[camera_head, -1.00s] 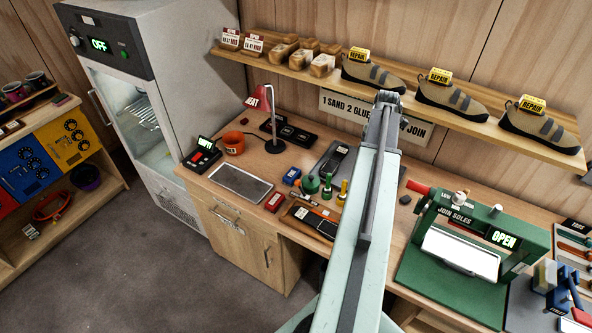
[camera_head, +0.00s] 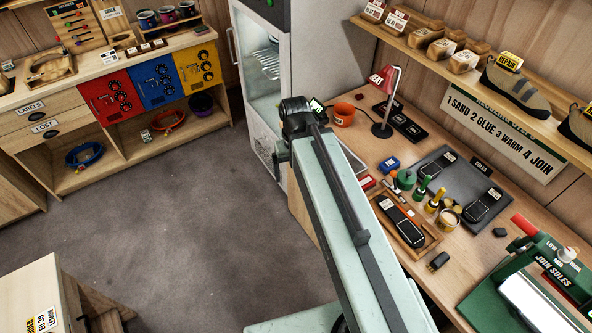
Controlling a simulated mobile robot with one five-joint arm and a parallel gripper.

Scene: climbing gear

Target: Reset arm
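My arm extends from the bottom centre up to the middle of the head camera view. Its dark end, where my gripper (camera_head: 297,118) is, lies in front of the white cabinet and the left end of the workbench. The fingers do not show clearly, so I cannot tell whether they are open or shut, or whether they hold anything.
A shelf of shoes hangs above. Coloured safes (camera_head: 152,80) stand at the back left. The grey floor (camera_head: 200,200) is clear.

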